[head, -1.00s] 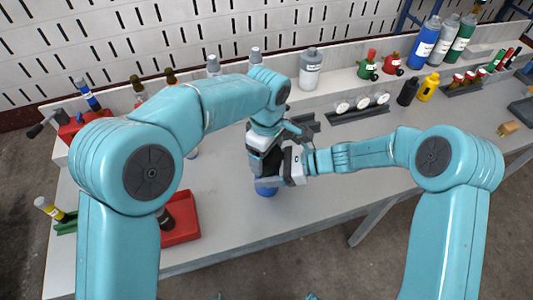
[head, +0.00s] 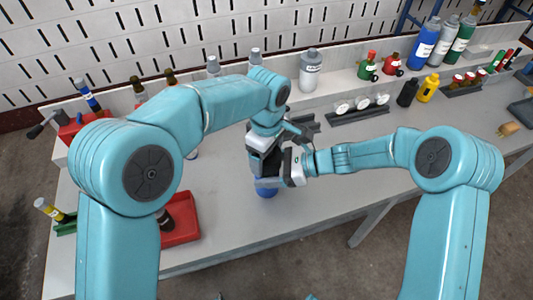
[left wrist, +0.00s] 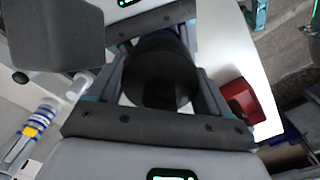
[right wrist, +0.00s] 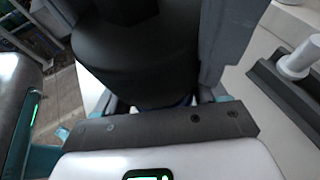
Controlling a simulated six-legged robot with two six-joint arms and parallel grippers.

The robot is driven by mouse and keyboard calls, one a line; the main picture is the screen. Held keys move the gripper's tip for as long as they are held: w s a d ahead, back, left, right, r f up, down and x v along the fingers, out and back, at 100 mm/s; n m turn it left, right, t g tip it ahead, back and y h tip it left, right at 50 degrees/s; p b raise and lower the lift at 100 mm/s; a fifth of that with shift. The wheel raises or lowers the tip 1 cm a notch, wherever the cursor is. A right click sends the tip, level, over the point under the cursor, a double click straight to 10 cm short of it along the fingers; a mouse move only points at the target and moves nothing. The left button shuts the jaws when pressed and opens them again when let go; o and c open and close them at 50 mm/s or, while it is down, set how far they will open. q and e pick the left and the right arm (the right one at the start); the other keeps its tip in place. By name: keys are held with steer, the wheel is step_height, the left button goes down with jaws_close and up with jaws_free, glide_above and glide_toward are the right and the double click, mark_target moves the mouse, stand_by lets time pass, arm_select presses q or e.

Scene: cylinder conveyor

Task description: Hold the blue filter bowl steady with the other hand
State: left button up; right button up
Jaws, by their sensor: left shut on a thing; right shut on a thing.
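The blue filter bowl (head: 266,190) stands upright on the grey bench near its front edge, mostly hidden by my grippers. A black round part (left wrist: 160,75) sits above it, between the left fingers in the left wrist view. My left gripper (head: 264,162) comes from above and is shut on this black part. My right gripper (head: 272,182) comes from the right, lower down, and is shut around the bowl. The right wrist view shows a large black body (right wrist: 140,55) between the fingers, with a sliver of blue (right wrist: 185,101) below it; the contact is hidden.
A red tray (head: 183,222) with a dark item lies to the left on the bench. A grey bottle (head: 310,70) and a black rack with white discs (head: 362,107) stand behind. The bench front between tray and grippers is clear.

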arm_select(q)
steer(key=shift+f, duration=0.35)
stand_by(0.3)
steer(key=shift+r, duration=0.35)
steer(key=shift+f, duration=0.45)
stand_by(1.1)
steer(key=shift+r, duration=0.9)
steer(key=shift+f, duration=0.85)
stand_by(1.0)
steer(key=shift+r, duration=0.45)
